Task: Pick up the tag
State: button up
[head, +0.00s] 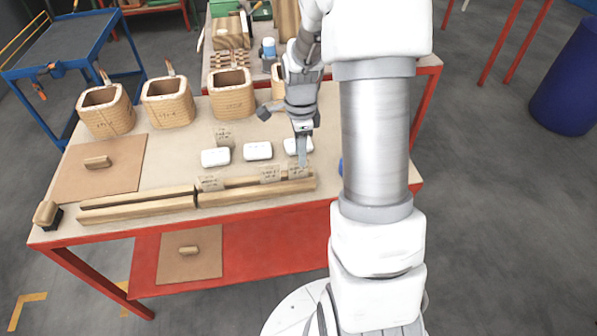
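Small tan tags with dark writing stand along the wooden rails at the front of the table: one tag on the left (209,183), one in the middle (270,174) and one on the right (295,173). Another tag (224,138) stands farther back, behind the white blocks. My gripper (303,165) points down at the right tag, its tip at or just behind the tag's top edge. I cannot tell whether it touches the tag. The fingers are seen edge-on, so their opening is hidden.
Several white blocks (258,151) lie in a row; the right one is partly behind my gripper. Wooden rails (137,205) run along the front edge. A brown board with a handle (119,172) lies left. My arm hides the table's right side.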

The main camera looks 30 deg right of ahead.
aim_at(299, 172)
jog(key=f, duration=0.3)
jog(key=shift+a+f, duration=0.25)
jog(key=shift+f, duration=0.15)
grip_shut()
